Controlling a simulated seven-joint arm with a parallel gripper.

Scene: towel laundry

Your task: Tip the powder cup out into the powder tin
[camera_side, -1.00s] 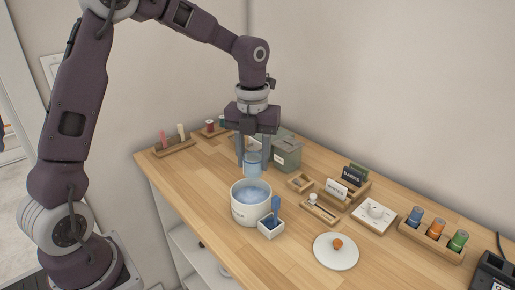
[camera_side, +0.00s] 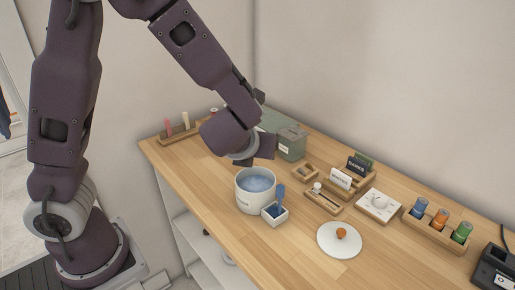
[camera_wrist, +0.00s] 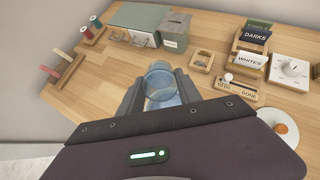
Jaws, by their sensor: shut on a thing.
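The powder tin (camera_side: 243,199) is a white round pot, open at the top, with pale blue powder inside. It stands upright on the table in the side view and is not clearly seen in the wrist view. My gripper (camera_wrist: 160,84) is shut on the powder cup (camera_wrist: 159,88), a clear bluish cup between the two fingers. In the side view my gripper (camera_side: 260,148) is tilted well over, above and behind the tin.
A small white box (camera_side: 275,215) with a blue scoop stands right against the tin's front. A white lid (camera_side: 339,246) with an orange knob lies to the right. A green box (camera_side: 291,142) stands behind my gripper. Wooden card holders and coloured bottles line the back right.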

